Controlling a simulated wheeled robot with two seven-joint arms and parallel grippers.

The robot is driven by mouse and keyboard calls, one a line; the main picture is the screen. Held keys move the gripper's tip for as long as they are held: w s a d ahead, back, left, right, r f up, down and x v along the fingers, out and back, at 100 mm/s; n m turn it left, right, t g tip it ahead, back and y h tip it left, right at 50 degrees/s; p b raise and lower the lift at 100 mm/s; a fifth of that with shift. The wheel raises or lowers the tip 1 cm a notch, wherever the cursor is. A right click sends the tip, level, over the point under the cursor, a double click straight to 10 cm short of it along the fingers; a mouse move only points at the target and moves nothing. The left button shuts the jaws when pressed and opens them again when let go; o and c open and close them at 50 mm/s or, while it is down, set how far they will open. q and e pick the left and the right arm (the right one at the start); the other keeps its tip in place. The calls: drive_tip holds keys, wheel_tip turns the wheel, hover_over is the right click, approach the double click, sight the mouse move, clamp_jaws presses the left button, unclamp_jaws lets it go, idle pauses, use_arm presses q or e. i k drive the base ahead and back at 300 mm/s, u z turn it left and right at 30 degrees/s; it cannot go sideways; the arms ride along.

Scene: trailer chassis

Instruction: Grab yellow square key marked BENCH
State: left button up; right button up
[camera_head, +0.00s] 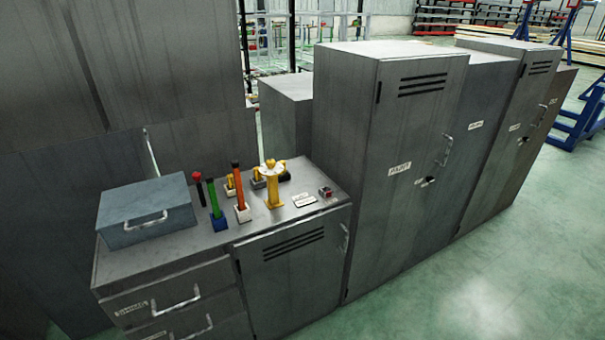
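I cannot make out a square key or the word BENCH on anything at this size. Several small yellow items stand on top of the grey bench cabinet (160,258). The largest is a yellow upright piece (273,187) with a pale top. A small yellow item (230,183) stands left of it, partly behind an orange-handled tool. Another yellow item (258,180) on a light base is just behind the upright piece, partly hidden. Neither of my grippers is in view.
A grey box (147,212) with a handle, a green-handled tool (214,198), an orange-handled tool (239,190) and a red-topped stick (200,188) share the bench top. A white label (304,200) and a red button (326,192) are at its right. Tall lockers (390,150) stand right; green floor (480,265) is clear.

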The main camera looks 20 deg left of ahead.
sight(231, 184)
drive_tip(key=z, duration=0.6)
drive_tip(key=i, duration=1.5)
drive_tip(key=u, duration=0.85)
drive_tip(key=i, duration=0.5)
drive_tip(key=u, duration=0.65)
